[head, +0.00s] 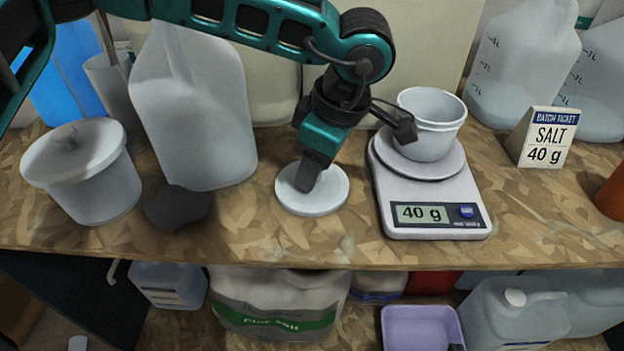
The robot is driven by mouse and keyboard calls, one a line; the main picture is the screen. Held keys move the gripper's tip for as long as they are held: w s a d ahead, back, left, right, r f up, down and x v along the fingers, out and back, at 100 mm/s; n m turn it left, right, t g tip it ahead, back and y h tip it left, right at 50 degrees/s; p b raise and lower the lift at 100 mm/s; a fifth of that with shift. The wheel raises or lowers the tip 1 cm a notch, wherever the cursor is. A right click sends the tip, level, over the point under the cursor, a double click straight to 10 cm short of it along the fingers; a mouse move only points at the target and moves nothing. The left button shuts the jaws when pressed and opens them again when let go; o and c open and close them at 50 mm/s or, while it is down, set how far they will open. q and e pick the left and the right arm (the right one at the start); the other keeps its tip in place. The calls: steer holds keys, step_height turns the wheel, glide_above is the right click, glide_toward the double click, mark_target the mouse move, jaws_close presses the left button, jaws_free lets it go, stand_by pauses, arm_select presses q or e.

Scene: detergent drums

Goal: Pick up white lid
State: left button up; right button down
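A round white lid (330,198) lies flat on the wood-patterned shelf, left of the scale. My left gripper (312,175) comes down from above, and its dark fingertips overlap the middle of the lid. They hide the lid's centre, and I cannot tell whether they are closed on anything. My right gripper is not in view.
A scale (435,192) reading 40 g stands right of the lid with an open white cup (428,145) on it. A large white jug (190,110) stands behind left. A "SALT 40 g" ticket (545,138) stands at the right. The shelf's front edge (300,262) is near.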

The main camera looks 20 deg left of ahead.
arm_select(q)
steer(key=c, duration=0.6)
steer(key=shift+r, duration=0.15)
steer(key=shift+c, duration=0.2)
